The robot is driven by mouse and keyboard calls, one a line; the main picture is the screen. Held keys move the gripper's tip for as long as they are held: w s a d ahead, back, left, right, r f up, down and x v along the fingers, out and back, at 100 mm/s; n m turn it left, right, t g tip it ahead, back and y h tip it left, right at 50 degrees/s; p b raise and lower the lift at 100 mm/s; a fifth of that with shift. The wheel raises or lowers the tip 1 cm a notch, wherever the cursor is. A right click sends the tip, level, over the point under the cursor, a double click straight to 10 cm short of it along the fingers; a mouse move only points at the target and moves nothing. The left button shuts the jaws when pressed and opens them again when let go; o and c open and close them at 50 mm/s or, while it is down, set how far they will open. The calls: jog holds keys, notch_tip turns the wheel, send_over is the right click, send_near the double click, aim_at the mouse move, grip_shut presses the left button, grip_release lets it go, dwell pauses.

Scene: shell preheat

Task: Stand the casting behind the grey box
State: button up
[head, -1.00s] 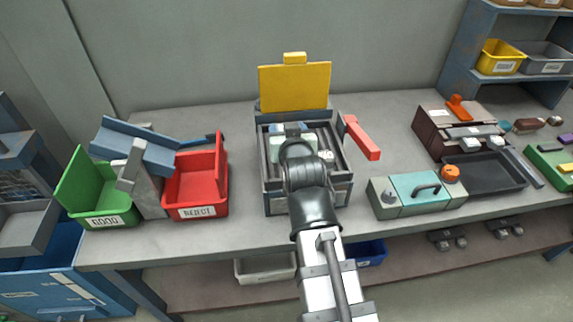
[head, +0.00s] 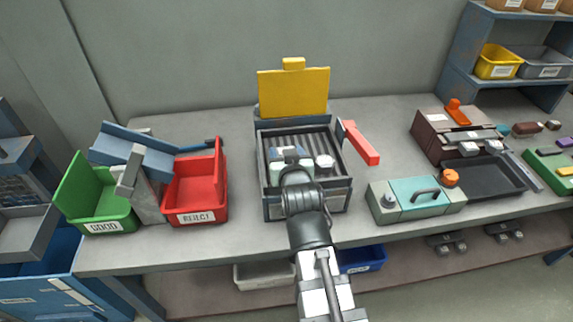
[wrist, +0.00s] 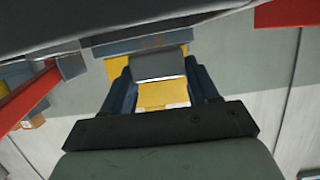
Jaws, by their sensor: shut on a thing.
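The grey box (head: 335,196) stands mid-bench with its yellow lid (head: 293,92) raised at the back and a dark ribbed inside showing. My gripper (head: 288,150) is over the box's open inside in the head view, seen from behind. In the wrist view its two blue fingers (wrist: 162,85) are shut on a grey block (wrist: 160,66), which I take to be the casting. In the head view the casting is hidden by my gripper. The yellow lid (wrist: 165,96) shows beyond the fingers. The bench directly behind the box is mostly hidden by the lid.
A red lever (head: 360,143) sticks out at the box's right. The red REJECT bin (head: 196,195) and green GOOD bin (head: 100,205) stand left, with a blue chute (head: 135,152) above. A teal-topped case (head: 417,195) is at right front. Bench behind and left of the box is clear.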

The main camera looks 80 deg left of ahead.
jog(key=shift+f, duration=1.8)
jog(key=shift+f, duration=0.25)
jog(key=o, duration=1.1)
jog(key=shift+v, duration=2)
jog(key=shift+d+r, duration=0.2)
jog(key=shift+d, duration=0.3)
jog(key=shift+c, duration=0.9)
